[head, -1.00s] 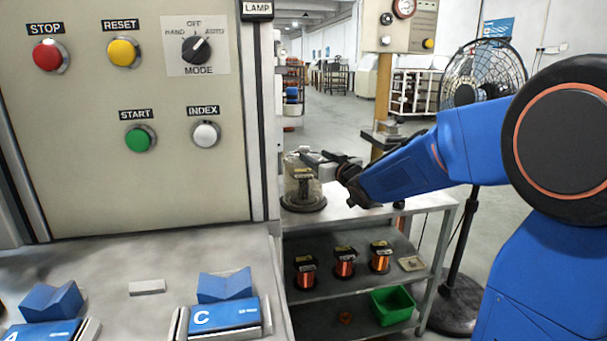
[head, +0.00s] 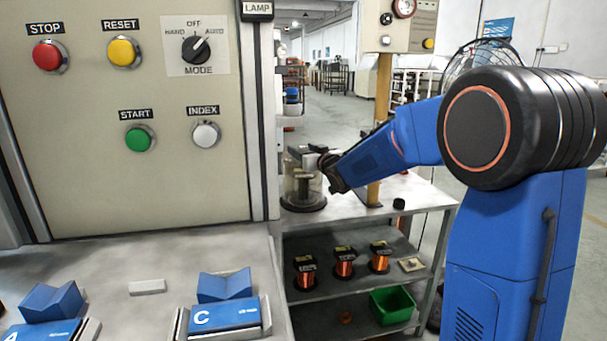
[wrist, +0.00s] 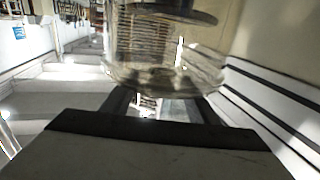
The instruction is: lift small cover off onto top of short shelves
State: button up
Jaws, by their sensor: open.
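The small cover (head: 293,187) is a clear, round jar-like cover with a dark rim or base at its foot. It stands upright at the left end of the top of the short shelves (head: 415,193). My gripper (head: 314,163) is open at the upper part of the cover and partly hides it. In the wrist view the clear cover (wrist: 150,70) fills the upper middle, with a dark round part above it. The dark fingers of my gripper (wrist: 163,106) are spread below it in the picture. I cannot tell whether they touch it.
Copper-wire spools (head: 344,265) and a small pale tray (head: 411,265) are on the middle shelf, with a green bin (head: 393,305) below. The control panel (head: 90,160) stands close left of the cover.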

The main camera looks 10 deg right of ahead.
jog(key=shift+c, duration=0.4)
grip_shut()
jog(key=shift+r, duration=0.1)
